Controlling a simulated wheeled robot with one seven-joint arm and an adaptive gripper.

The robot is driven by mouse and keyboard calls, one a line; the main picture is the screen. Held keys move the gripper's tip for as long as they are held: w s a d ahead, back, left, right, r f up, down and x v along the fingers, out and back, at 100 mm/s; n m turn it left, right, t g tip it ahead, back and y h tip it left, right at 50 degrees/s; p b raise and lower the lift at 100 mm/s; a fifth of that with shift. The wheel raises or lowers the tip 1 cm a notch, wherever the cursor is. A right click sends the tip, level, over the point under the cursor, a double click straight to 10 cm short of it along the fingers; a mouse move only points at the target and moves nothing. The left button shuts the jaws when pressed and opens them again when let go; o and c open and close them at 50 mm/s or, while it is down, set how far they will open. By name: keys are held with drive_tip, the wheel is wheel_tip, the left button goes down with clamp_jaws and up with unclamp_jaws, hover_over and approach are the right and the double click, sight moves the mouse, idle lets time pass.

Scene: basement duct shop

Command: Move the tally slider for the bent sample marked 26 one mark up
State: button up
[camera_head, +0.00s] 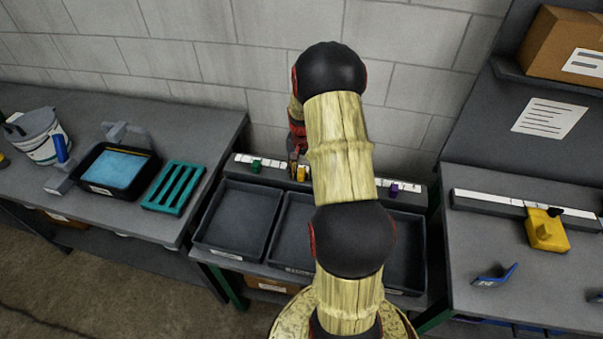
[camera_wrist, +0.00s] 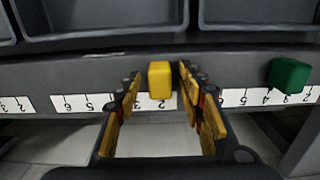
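The yellow tally slider (camera_wrist: 160,80) sits on the dark tally rail, above its white number strip. My gripper (camera_wrist: 159,88) is open, with one finger on each side of the yellow slider; I cannot tell whether either finger touches it. In the head view the yellow slider (camera_head: 301,174) shows beside my gripper (camera_head: 297,158), which my arm partly hides. A green slider (camera_wrist: 289,75) and a purple slider (camera_head: 394,188) sit on the same rail. A blue bent sample (camera_head: 495,275) lies on the right table; its label is too small to read.
Several dark trays (camera_head: 208,242) stand in front of the rail. A yellow block-like tool (camera_head: 546,230) sits by a white strip on the right table. A black bin with blue contents (camera_head: 110,192) and a green slotted rack (camera_head: 173,211) are on the left bench.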

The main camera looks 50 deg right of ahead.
drive_tip(key=shift+f, duration=0.1)
drive_tip(key=shift+c, duration=0.7)
drive_tip(key=c, duration=0.7)
clamp_jaws()
